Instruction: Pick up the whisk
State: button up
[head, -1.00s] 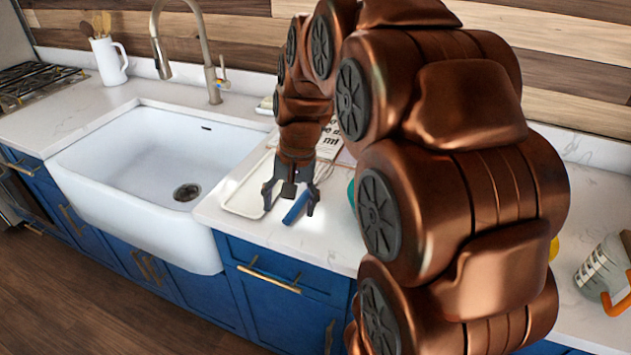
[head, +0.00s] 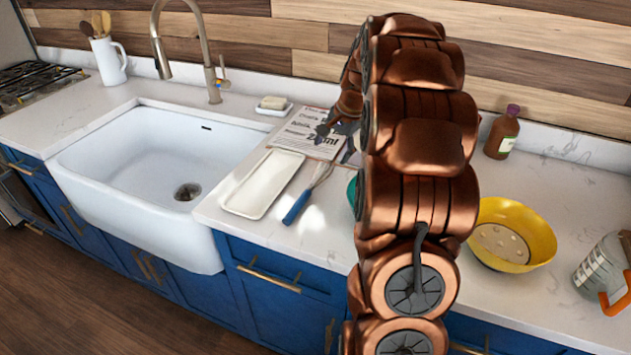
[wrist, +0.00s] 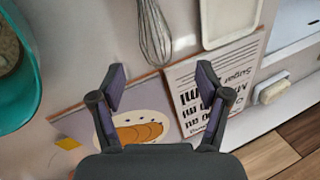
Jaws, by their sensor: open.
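The whisk lies on the white counter, its blue handle (head: 297,207) pointing toward the front edge in the head view. In the wrist view its wire loops (wrist: 155,38) show at the top middle, and the handle is out of frame. My gripper (wrist: 160,78) is open and empty, with its fingers above the open recipe book (wrist: 205,90). The wire end lies just beyond the fingertips, roughly in line with the gap between them. In the head view my gripper (head: 338,132) is partly hidden by my arm.
A white tray (head: 262,183) lies left of the whisk. A teal bowl (wrist: 22,85) stands on its other side, mostly hidden in the head view. A soap dish (head: 274,109) sits behind near the sink (head: 150,160). A yellow colander (head: 510,235) and a bottle (head: 502,134) are to the right.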

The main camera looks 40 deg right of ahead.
aim_at(327, 164)
jog(key=shift+s+p+x, duration=0.15)
jog(key=shift+p+x, duration=0.45)
jog(key=shift+x, duration=1.1)
jog(key=shift+s+p+x, duration=0.15)
jog(key=shift+p+x, duration=0.45)
jog(key=shift+x, duration=1.15)
jog(key=c, duration=1.2)
jog(key=shift+c, duration=0.2)
